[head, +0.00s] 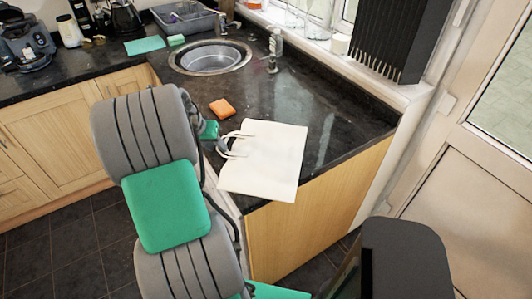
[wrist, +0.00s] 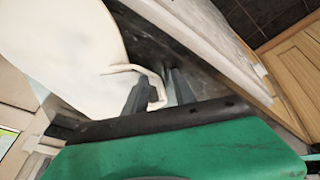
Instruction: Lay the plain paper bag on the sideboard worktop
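The plain paper bag (head: 268,160) is cream-white with two pale loop handles. In the head view it appears to lie on its side over the dark sideboard worktop (head: 320,105), its lower part reaching past the front edge. The handles point left, toward my gripper (head: 224,145). In the wrist view the bag (wrist: 60,45) fills the upper left. The two dark fingers of my gripper (wrist: 160,82) stand apart with a visible gap. A handle loops by the left finger and into the gap, not visibly pinched.
An orange sponge (head: 222,108) lies on the worktop just behind the gripper. A round sink (head: 210,58) with a tap is farther back. A black slatted object (head: 388,40) stands on the windowsill at the right. The worktop right of the sink is mostly clear.

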